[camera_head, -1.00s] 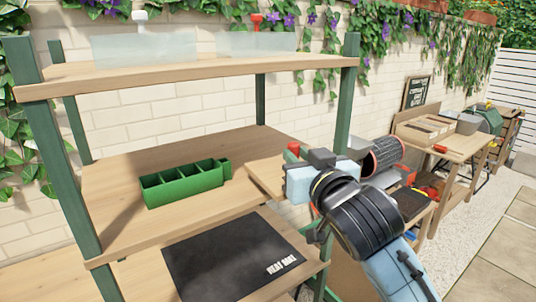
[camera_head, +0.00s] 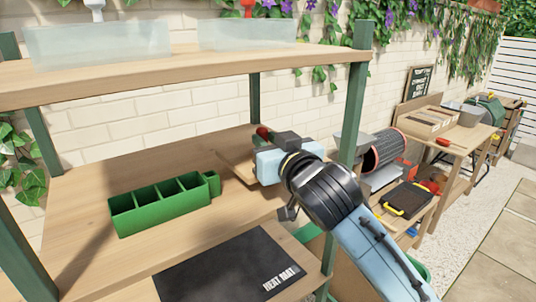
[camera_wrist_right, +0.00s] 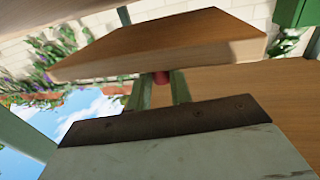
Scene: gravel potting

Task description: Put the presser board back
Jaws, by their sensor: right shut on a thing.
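The presser board (camera_head: 236,167) is a flat wooden board, partly hidden behind my right gripper in the head view. It lies over the right part of the middle shelf; I cannot tell if it touches the shelf. My right gripper (camera_wrist_right: 160,90) is shut on its handle, of which a red bit shows between the fingers. In the right wrist view the board (camera_wrist_right: 160,45) fills the space just past the fingertips, a little tilted in the picture. In the head view the fingers are hidden. My left gripper is not in view.
A green divided tray (camera_head: 165,203) stands on the middle shelf (camera_head: 75,215), left of the board. A green post (camera_head: 352,120) rises close to my right arm. Clear bins (camera_head: 100,42) stand on the top shelf.

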